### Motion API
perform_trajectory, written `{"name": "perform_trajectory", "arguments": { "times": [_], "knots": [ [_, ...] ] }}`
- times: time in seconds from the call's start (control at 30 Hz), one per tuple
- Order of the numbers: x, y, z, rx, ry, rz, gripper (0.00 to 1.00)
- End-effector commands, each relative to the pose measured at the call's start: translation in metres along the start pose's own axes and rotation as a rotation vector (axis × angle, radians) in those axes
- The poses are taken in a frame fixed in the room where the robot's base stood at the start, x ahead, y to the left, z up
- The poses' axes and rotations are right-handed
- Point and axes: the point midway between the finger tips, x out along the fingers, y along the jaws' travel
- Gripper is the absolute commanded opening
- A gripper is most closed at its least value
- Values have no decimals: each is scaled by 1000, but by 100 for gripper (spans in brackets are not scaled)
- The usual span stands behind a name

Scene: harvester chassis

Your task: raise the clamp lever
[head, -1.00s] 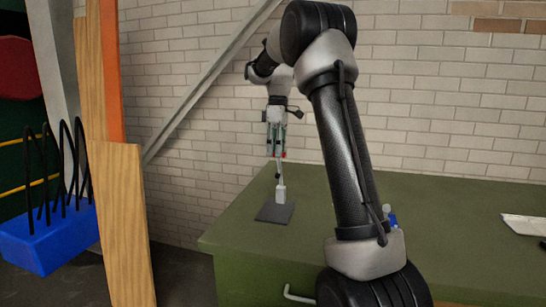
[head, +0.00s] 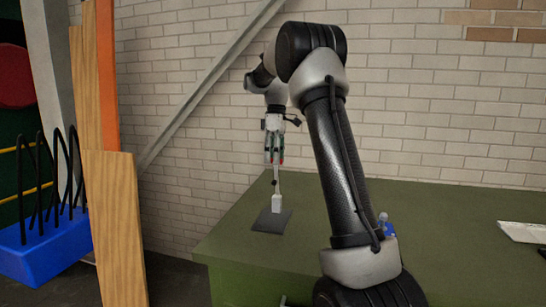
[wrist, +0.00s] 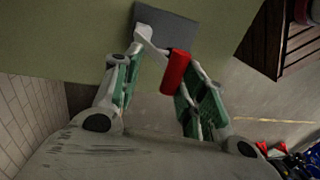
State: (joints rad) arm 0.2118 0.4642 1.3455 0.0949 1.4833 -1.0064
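The clamp stands on a dark square plate (head: 271,221) at the near-left part of the green bench, with a pale block (head: 277,203) at its foot and a thin lever rising from it. In the wrist view the lever's red grip (wrist: 176,70) lies between my fingertips, closer to the right finger. The pale lever arm (wrist: 150,40) runs from it to the plate (wrist: 168,30). My gripper (wrist: 163,62) is open around the red grip, with a clear gap on the left finger's side. I cannot tell whether the right finger touches it. In the head view my gripper (head: 274,155) is above the clamp.
The green bench (head: 440,240) is mostly clear to the right, with a small blue object (head: 384,220) behind my arm and a pale flat item (head: 522,231) at the right. Wooden boards (head: 115,225) and a blue rack (head: 45,245) stand left. A brick wall is behind.

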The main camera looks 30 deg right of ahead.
Motion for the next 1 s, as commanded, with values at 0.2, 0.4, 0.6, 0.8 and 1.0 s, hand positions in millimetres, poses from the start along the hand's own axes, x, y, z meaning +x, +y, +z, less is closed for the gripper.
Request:
{"name": "perform_trajectory", "arguments": {
  "times": [0.2, 0.4, 0.6, 0.8, 1.0],
  "knots": [
    [-1, -2, -1, -1, 1, 0, 39],
    [-1, -2, -1, -2, 2, -2, 39],
    [-9, -2, -2, -2, 4, 0, 39],
    [-48, -1, -2, -2, 5, 2, 39],
    [-92, -1, -1, -1, 4, 1, 39]
  ]
}}
